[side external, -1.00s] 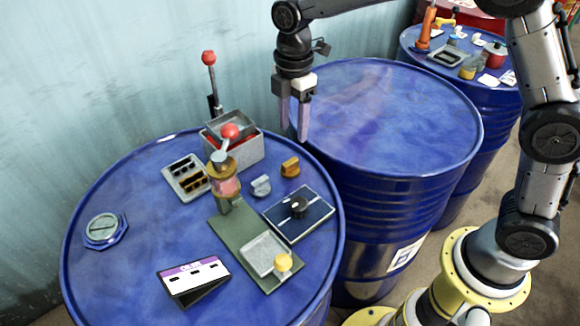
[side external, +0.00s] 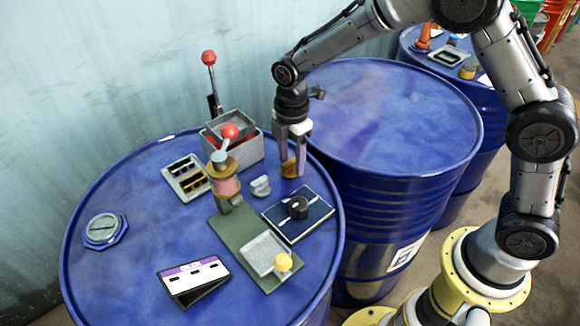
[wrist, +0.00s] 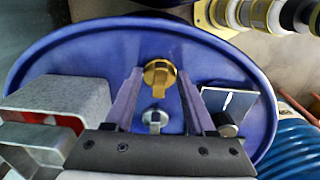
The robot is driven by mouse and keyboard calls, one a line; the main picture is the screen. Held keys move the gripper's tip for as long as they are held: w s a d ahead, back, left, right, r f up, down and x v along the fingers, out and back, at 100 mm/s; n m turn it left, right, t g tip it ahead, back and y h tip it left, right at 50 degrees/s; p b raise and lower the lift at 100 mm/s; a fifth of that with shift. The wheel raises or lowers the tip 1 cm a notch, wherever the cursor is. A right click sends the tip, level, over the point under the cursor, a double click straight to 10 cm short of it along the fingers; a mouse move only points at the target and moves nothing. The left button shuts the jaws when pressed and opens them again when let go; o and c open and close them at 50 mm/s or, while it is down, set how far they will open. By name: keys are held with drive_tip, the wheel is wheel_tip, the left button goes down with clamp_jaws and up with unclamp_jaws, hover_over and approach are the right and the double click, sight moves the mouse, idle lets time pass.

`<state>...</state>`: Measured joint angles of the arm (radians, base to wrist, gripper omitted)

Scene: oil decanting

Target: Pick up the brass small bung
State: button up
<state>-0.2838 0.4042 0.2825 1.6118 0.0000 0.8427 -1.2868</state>
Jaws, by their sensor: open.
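The brass small bung (side external: 289,168) stands on the near blue drum top, next to a grey bung (side external: 261,186). My gripper (side external: 292,172) has come down at the brass bung, with its fingers pointing down and partly covering it. In the wrist view, the brass bung (wrist: 159,76) lies between the two open fingers near their tips, with a gap on each side. The grey bung (wrist: 154,118) shows between the fingers too, closer to the palm. My gripper is open and holds nothing.
A grey metal box (side external: 246,152) stands close to the left of my gripper. A blue panel with a black knob (side external: 298,208) lies in front. The neighbouring drum top (side external: 395,115) is bare.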

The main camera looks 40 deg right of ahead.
drive_tip(key=shift+c, duration=0.3)
clamp_jaws()
drive_tip(key=shift+r, duration=0.2)
